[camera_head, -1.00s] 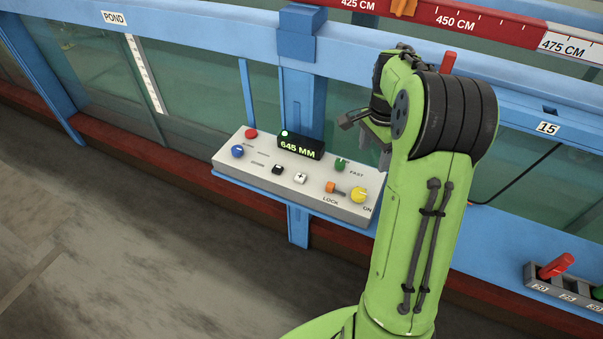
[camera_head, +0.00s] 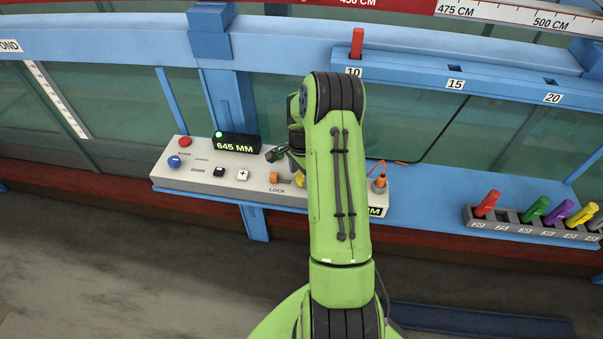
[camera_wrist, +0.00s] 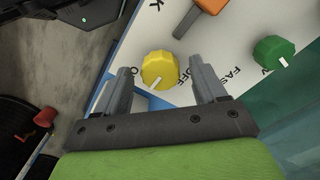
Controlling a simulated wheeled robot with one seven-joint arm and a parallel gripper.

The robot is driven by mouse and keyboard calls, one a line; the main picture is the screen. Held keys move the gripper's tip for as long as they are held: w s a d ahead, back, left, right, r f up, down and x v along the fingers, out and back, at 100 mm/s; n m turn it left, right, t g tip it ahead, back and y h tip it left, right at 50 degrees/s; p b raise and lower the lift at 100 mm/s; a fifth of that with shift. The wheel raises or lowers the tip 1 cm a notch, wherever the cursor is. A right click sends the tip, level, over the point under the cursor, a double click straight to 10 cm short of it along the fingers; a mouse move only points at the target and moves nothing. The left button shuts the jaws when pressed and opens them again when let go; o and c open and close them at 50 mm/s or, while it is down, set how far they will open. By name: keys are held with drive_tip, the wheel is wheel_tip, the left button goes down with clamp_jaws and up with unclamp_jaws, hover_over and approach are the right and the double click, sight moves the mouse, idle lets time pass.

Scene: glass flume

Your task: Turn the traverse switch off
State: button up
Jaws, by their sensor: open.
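The yellow round knob (camera_wrist: 159,68), beside the printed word OFF, is on the pale control panel (camera_head: 208,180). Its white pointer mark is toward the lower left in the wrist view. In the head view the yellow knob (camera_head: 299,180) is mostly hidden behind my arm. My gripper (camera_wrist: 162,75) is open, with one finger on each side of the knob in the wrist view. I cannot tell whether either finger touches it. In the head view my gripper (camera_head: 279,154) is over the panel, partly hidden by my arm.
An orange lock lever (camera_wrist: 203,8) and a green knob (camera_wrist: 273,51) are close to the yellow knob. A display reading 645 MM (camera_head: 236,143) stands on the panel. A rack of coloured pegs (camera_head: 530,226) is at the right.

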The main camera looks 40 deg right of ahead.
drive_tip(key=shift+f, duration=0.2)
drive_tip(key=c, duration=1.1)
drive_tip(key=shift+o, duration=0.2)
